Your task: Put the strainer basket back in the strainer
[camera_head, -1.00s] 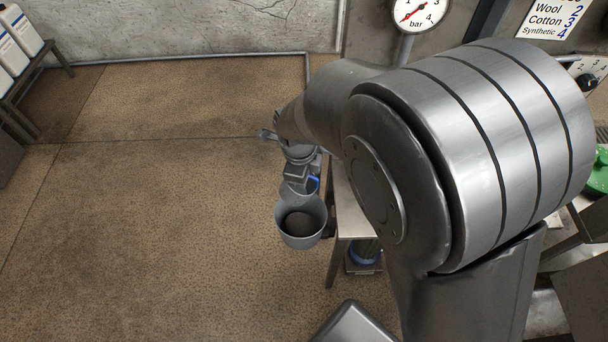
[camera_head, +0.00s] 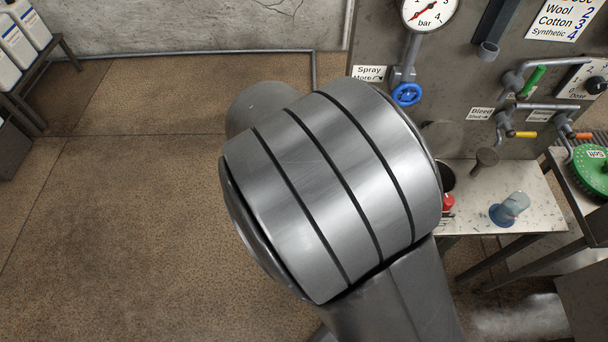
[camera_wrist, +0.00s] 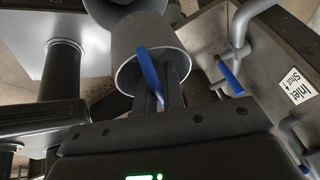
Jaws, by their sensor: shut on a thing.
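In the wrist view, my gripper (camera_wrist: 165,92) is shut on the blue handle (camera_wrist: 148,72) of a grey cup-shaped vessel, which I take to be the strainer basket (camera_wrist: 145,35). The vessel is tilted, its round mouth facing the camera and the dark fingers overlapping its rim. Its inside is in shadow. In the head view my arm hides both the gripper and the basket. I cannot make out the strainer for certain in either view.
A blue-handled lever (camera_wrist: 229,77) and an "Inlet Shut" label (camera_wrist: 300,87) are right of the basket. A blue valve wheel (camera_head: 406,94) is on the wall panel.

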